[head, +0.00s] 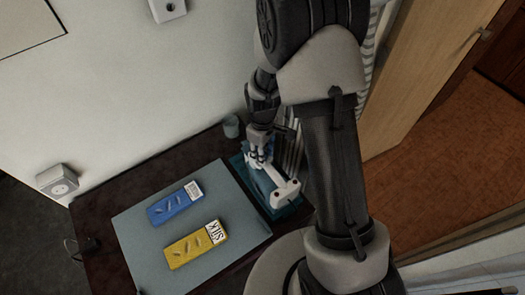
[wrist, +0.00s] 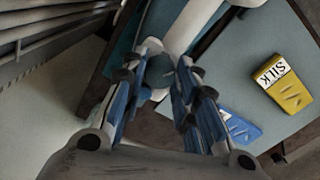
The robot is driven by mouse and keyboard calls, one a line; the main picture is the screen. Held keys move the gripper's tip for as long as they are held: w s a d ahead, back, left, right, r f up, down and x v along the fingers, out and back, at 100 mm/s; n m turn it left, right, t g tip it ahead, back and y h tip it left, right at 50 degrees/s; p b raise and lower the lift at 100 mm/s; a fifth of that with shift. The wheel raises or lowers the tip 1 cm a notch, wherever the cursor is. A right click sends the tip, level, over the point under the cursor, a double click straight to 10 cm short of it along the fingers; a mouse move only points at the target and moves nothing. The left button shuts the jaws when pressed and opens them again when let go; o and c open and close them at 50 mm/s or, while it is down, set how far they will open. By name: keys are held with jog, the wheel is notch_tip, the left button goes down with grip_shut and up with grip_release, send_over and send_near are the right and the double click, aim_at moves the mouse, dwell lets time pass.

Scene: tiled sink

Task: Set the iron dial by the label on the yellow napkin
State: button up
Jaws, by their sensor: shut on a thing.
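The yellow napkin (head: 193,247) lies flat on a grey-blue board and has a white label (head: 212,231) reading "SILK". It also shows at the right of the wrist view (wrist: 290,92), label facing the camera. A white iron (head: 285,192) rests on a teal base to the right of the board. It shows partly in the wrist view (wrist: 205,22). My gripper (head: 260,160) is at the iron's far end. In the wrist view its two fingers (wrist: 167,58) are closed in on a pale part of the iron. The dial and its setting cannot be made out.
A blue napkin (head: 170,205) with a small, unreadable label lies beside the yellow one on the board (head: 135,235). A wall socket (head: 59,182) is at left, a wooden door (head: 425,75) at right.

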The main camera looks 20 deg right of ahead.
jog(key=m, duration=0.4)
jog(key=shift+m+p, duration=0.35)
jog(key=shift+m, duration=1.45)
jog(key=o, duration=1.1)
jog(key=shift+r, duration=0.1)
notch_tip(320, 180, up, 12)
jog(key=shift+f, duration=0.1)
